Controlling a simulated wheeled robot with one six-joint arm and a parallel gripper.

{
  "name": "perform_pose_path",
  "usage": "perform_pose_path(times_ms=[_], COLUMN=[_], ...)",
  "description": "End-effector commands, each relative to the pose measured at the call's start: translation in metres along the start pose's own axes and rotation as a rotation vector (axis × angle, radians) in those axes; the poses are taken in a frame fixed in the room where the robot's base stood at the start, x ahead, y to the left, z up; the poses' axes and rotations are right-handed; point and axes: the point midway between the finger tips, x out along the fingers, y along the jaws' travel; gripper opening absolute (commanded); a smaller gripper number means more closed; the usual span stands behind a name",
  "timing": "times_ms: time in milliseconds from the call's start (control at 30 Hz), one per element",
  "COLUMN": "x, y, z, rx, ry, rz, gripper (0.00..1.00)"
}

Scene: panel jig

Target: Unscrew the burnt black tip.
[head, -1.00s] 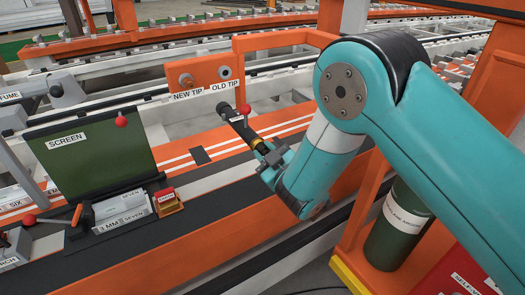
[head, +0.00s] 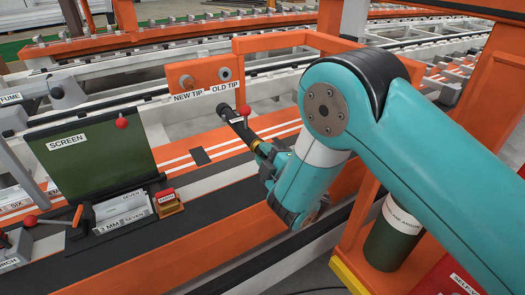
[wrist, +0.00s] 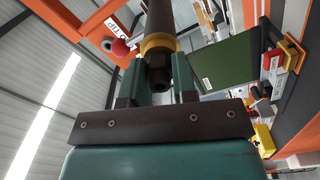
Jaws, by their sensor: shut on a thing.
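The burnt black tip (wrist: 159,76) is a short dark piece under a brass-yellow collar (wrist: 159,43) at the end of a dark torch tube (wrist: 160,14) in the wrist view. My gripper (wrist: 159,84) has a finger on each side of the tip and is shut on it. In the head view my gripper (head: 267,155) is at the near end of the slanting black torch (head: 233,122), just below the yellow collar (head: 255,141). The tip itself is hidden there by the fingers. I cannot tell how far its thread is turned.
An orange plate labelled NEW TIP and OLD TIP (head: 208,72) stands behind the torch, with a round fitting above each label. A red ball knob (head: 245,110) sits beside the torch. A green screen (head: 88,150) is at left, a green cylinder (head: 393,238) at right.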

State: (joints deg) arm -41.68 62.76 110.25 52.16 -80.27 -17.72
Motion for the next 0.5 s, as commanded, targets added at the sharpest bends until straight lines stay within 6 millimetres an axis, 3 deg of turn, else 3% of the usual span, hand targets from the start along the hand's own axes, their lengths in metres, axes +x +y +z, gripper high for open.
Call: perform_pose_path(times_ms=[100, 200, 500], x=[0.0, -0.0001, 0.0002], y=[0.0005, 0.0001, 0.0], z=[-0.0007, -0.0003, -0.0001], rx=[-0.215, -0.325, -0.364], ry=[0.0, 0.0, 0.0], rz=[-0.002, -0.002, 0.0], gripper=[0.0, 0.0, 0.0])
